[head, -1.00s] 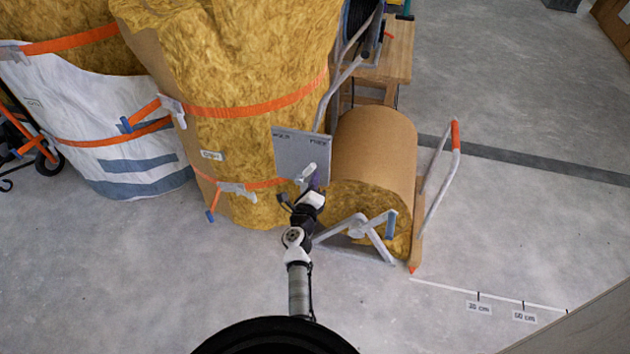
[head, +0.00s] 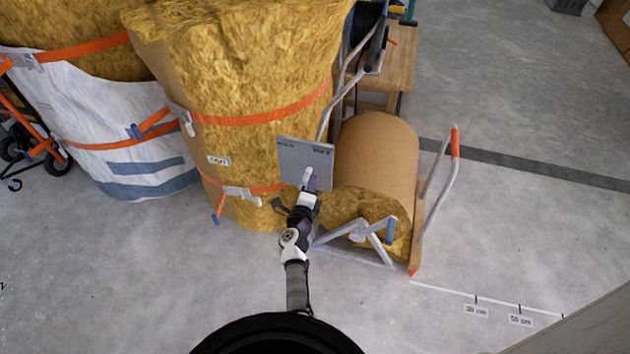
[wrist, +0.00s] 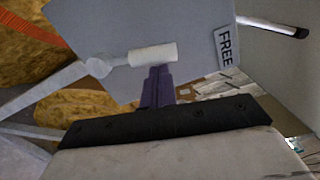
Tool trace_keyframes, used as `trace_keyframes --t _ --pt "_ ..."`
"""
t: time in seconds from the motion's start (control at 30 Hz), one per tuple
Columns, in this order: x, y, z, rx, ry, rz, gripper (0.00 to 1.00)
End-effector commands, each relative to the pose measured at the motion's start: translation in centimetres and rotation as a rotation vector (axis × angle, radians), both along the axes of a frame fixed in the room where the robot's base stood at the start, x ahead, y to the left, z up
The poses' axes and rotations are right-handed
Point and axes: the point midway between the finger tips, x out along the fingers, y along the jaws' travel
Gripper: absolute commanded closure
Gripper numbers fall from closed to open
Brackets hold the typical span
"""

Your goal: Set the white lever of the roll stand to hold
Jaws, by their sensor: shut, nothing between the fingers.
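The roll stand's grey panel (head: 295,157) faces me in the head view, with a small label at each upper corner. In the wrist view the panel (wrist: 195,25) shows the word FREE (wrist: 227,47) at its right; the other label is out of that view. The white lever (head: 308,177) stands roughly upright in front of the panel's lower middle, between the labels. Its white grip (wrist: 153,54) and grey arm show in the wrist view. My gripper (head: 313,184) is shut and empty. Its purple fingertips (wrist: 158,82) are right beside the grip, seemingly touching it.
The brown insulation roll (head: 376,150) lies on the stand right of the panel, with a grey frame (head: 375,238) at its near end. A tall strapped yellow bale (head: 240,110) stands close on the left. Open concrete floor (head: 520,200) lies to the right.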

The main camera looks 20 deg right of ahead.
Motion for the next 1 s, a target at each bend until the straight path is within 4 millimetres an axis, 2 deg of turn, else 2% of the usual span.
trace_keyframes --t 0.03,0.37,1.0 --pt "0.3 0.5 1.0 -0.039 0.027 0.004 1.00" --pt "1.5 2.3 1.4 -0.294 0.199 0.004 1.00" --pt "2.9 4.4 1.0 -0.284 0.191 0.001 1.00"
